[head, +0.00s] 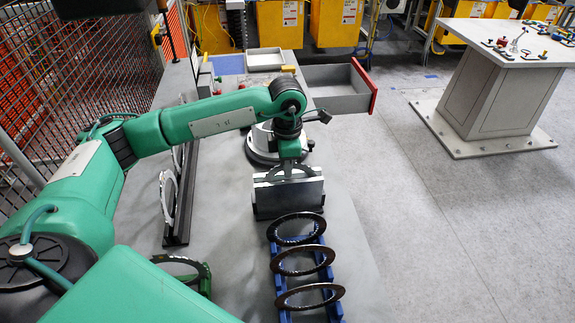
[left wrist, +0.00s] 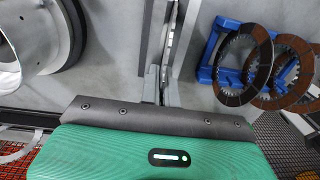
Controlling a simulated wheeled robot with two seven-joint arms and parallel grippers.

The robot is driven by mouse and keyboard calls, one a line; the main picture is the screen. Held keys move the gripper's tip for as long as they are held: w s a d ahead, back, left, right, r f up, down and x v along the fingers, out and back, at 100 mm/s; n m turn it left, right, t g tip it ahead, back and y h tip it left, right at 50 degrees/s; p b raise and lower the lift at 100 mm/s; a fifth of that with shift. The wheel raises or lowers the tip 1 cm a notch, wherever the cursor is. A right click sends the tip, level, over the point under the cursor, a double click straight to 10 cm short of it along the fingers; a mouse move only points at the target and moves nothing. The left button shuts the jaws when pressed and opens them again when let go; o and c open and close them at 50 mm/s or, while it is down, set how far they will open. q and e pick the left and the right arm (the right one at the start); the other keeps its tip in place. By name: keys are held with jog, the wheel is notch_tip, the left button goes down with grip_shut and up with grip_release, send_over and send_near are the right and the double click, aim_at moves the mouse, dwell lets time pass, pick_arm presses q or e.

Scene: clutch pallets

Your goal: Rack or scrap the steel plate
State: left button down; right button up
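My left gripper (head: 289,176) reaches down from the green arm onto a grey slotted block (head: 289,204) on the bench. In the left wrist view, my left gripper (left wrist: 162,86) has its fingers close together on the near end of the steel plate (left wrist: 171,42), which shows edge-on as a thin mottled strip. The plate stands upright between the walls of the grey block. In the head view it is mostly hidden by the block and the fingers. My right gripper is not in view.
A blue rack (head: 330,258) with dark rings stands in front of the block. A dark rail with pale rings (head: 168,195) stands left. An open grey drawer with a red front (head: 365,85) juts from the far right. A round machine base (head: 262,150) sits just behind. Open floor lies right.

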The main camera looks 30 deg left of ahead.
pick_arm(q)
jog(key=shift+r, duration=0.1)
jog(key=shift+w+r+p, duration=0.25)
jog(key=shift+r+p, duration=0.1)
jog(key=shift+r, duration=0.35)
jog(key=shift+s+r+p, duration=0.2)
jog(key=shift+r+p, duration=0.1)
jog(key=shift+r, duration=0.65)
jog(key=shift+w+r, duration=0.15)
jog(key=shift+r, duration=0.25)
jog(key=shift+r+p, duration=1.6)
jog(key=shift+r, duration=1.75)
jog(key=shift+s+r+p, duration=0.2)
jog(key=shift+r+p, duration=0.1)
jog(key=shift+r, duration=0.5)
